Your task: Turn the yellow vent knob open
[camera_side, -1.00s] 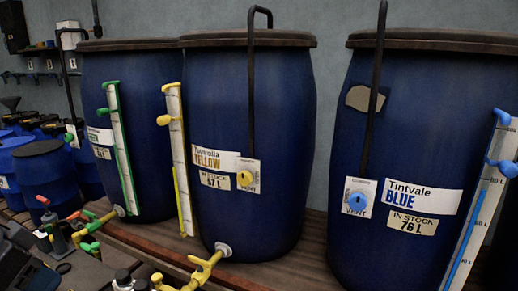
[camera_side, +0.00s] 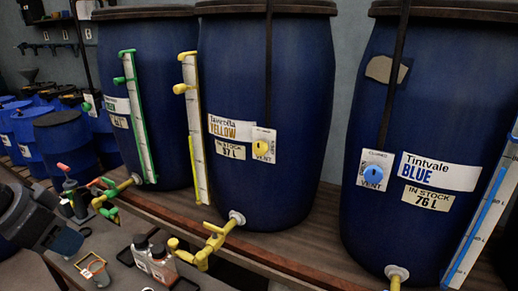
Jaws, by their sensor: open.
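The yellow vent knob (camera_side: 261,147) sits on a small white plate (camera_side: 263,156) at the front of the middle blue drum (camera_side: 300,90). The plate is marked VENT. To its left are the YELLOW label (camera_side: 231,129) and a stock label reading 37 L. The knob is too small in view to tell which way it points. Nothing touches it.
A black pipe (camera_side: 268,60) runs down just above the knob. A yellow tap (camera_side: 210,245) juts out below. The BLUE drum (camera_side: 430,110) with its blue vent knob (camera_side: 373,174) stands right. The space before the knob looks clear.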

